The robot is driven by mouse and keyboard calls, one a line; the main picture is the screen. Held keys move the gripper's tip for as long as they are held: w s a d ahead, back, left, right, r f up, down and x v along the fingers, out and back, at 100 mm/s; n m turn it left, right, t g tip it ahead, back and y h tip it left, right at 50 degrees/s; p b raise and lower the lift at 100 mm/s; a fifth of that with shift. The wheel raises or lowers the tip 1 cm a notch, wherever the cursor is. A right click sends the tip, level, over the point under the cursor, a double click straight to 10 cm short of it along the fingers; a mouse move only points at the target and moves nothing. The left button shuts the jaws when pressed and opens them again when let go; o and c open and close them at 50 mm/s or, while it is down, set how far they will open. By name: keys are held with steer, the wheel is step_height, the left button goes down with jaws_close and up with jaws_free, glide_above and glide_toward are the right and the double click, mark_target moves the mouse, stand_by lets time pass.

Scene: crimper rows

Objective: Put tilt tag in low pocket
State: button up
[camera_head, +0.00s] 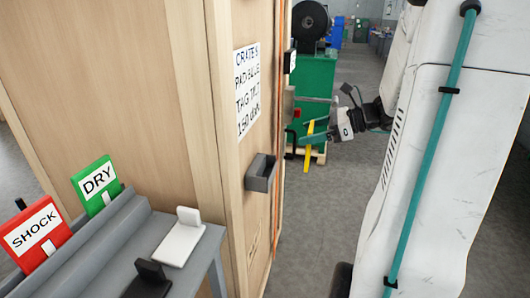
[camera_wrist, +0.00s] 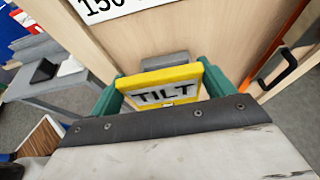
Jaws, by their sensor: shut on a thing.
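The yellow tilt tag (camera_wrist: 158,94), with TILT in black on a pale face, is held between the teal fingers of my gripper (camera_wrist: 162,88). In the head view my gripper (camera_head: 312,140) shows right of the wooden crate, with the tag (camera_head: 309,146) seen edge-on as a yellow strip. A grey pocket (camera_head: 261,173) is fixed low on the crate's face, below the printed label. In the wrist view a grey pocket (camera_wrist: 166,60) shows just behind the tag's top edge. The tag hides its lower part, and I cannot tell the gap between them.
The tall wooden crate (camera_head: 130,90) bears a white label (camera_head: 247,90). A grey rack at lower left holds a red SHOCK tag (camera_head: 37,233) and a green DRY tag (camera_head: 97,186). A black handle (camera_wrist: 277,68) sticks out at the right in the wrist view.

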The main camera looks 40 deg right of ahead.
steer(key=w+a, duration=0.2)
steer(key=w, duration=0.1)
steer(key=w+a, duration=0.5)
steer(key=w, duration=0.1)
steer(key=shift+w+a, duration=0.35)
steer(key=shift+a, duration=0.05)
step_height(320, 180, down, 2)
steer(key=shift+s+d+f, duration=0.1)
steer(key=shift+d+f, duration=0.05)
steer(key=shift+f, duration=0.05)
step_height(320, 180, down, 4)
steer(key=shift+r, duration=0.1)
steer(key=shift+f, duration=0.4)
steer(key=shift+f, duration=0.2)
steer(key=o, duration=0.9)
steer(key=shift+r, duration=0.1)
